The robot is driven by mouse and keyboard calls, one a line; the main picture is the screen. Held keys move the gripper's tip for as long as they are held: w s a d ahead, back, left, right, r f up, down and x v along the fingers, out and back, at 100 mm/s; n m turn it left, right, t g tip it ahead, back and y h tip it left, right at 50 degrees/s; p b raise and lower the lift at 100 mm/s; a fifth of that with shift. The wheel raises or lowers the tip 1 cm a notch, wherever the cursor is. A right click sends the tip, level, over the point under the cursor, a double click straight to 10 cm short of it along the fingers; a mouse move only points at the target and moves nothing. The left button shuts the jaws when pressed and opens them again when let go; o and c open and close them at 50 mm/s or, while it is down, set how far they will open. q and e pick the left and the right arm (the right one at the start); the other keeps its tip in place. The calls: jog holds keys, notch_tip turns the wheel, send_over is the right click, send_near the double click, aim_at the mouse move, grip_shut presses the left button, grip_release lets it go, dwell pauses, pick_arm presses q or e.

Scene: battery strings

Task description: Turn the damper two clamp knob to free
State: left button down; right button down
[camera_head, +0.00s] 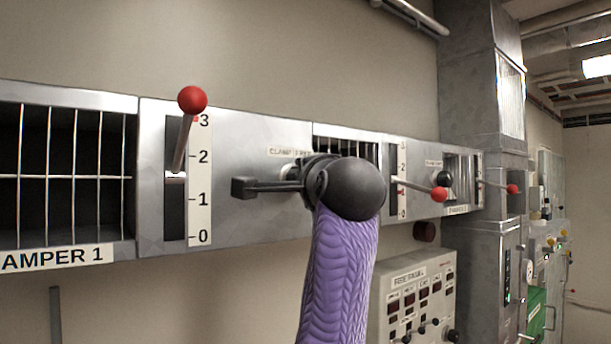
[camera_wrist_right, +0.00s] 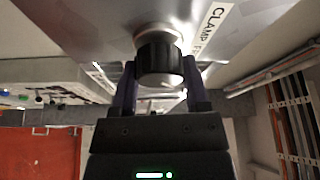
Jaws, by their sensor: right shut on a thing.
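A round black clamp knob with a pale metal collar (camera_wrist_right: 159,62) sits between the two fingers of my right gripper (camera_wrist_right: 160,85) in the right wrist view. The gripper is shut on the knob. In the head view my right gripper (camera_head: 308,176) is against the panel, right of the first lever, and its black wrist hides most of this knob. A label above starts with "CLAMP"; its damper number is not readable. A second black clamp knob (camera_head: 444,178) is farther right, beyond the second lever, and is free. My left gripper is not in view.
The damper 1 lever (camera_head: 183,140) with a red ball stands up beside its scale. A second red-ball lever (camera_head: 421,189) and a third (camera_head: 500,186) stick out farther right. A relay panel (camera_head: 415,275) is below. Barred openings (camera_head: 70,172) line the wall.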

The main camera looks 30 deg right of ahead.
dwell(0.5)
jog(key=shift+c, duration=0.5)
grip_release()
jog(key=shift+d, duration=0.1)
jog(key=b+v, duration=0.5)
jog(key=v, duration=0.5)
